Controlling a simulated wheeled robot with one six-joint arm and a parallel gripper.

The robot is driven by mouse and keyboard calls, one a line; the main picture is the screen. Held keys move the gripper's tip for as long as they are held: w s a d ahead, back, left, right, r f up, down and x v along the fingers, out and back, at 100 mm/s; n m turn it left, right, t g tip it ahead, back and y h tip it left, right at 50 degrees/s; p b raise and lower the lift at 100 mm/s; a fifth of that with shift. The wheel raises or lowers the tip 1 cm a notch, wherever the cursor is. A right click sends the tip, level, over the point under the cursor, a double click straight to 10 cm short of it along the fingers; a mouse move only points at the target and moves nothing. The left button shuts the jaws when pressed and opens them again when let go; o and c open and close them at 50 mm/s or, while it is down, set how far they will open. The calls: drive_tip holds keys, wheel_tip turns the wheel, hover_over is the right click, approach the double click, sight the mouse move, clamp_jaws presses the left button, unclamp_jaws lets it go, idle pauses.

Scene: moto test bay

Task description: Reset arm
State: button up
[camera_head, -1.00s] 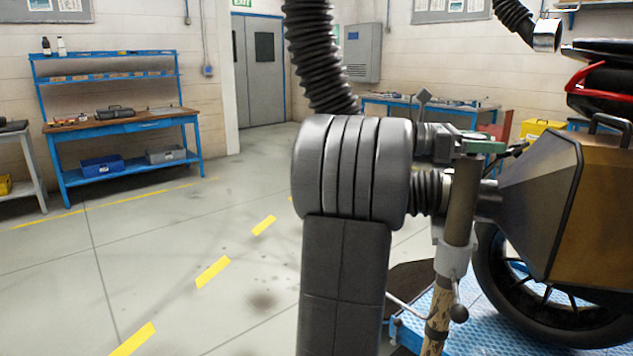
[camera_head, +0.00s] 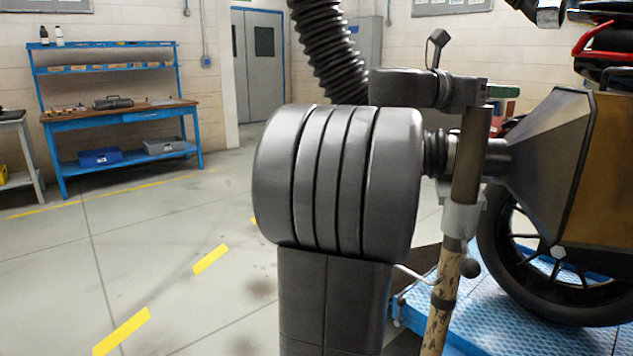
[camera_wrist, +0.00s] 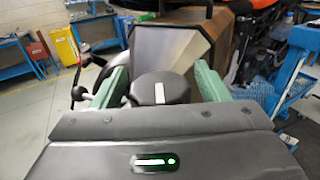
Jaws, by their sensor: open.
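My gripper (camera_wrist: 160,82) is open in the wrist view, its two green fingers spread apart. A dark rounded part with a white stripe (camera_wrist: 160,90) shows between them; I cannot tell whether anything touches it. In the head view my folded arm, with a big grey ribbed joint, fills the middle. A green bit of my gripper (camera_head: 503,91) shows at the right behind the arm; its fingertips are hidden there. The brown and grey box-shaped case (camera_head: 565,170) on the motorcycle is close to the arm's right side, and lies ahead of the gripper in the wrist view (camera_wrist: 170,48).
The motorcycle wheel (camera_head: 560,302) stands on a blue platform (camera_head: 485,325) at the right. A ribbed black hose (camera_head: 330,50) hangs behind the arm. A blue workbench (camera_head: 125,120) stands at the far left. The floor with yellow dashes on the left is clear.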

drive_tip(key=shift+w+f+n+t+y+b, duration=0.15)
drive_tip(key=shift+n+t+y+b, duration=0.35)
drive_tip(key=shift+n+t+b, duration=0.8)
drive_tip(key=shift+a+n+t+y+b, duration=0.1)
drive_tip(key=shift+n+t+y+b, duration=0.35)
drive_tip(key=shift+t, duration=0.65)
drive_tip(key=shift+w, duration=0.1)
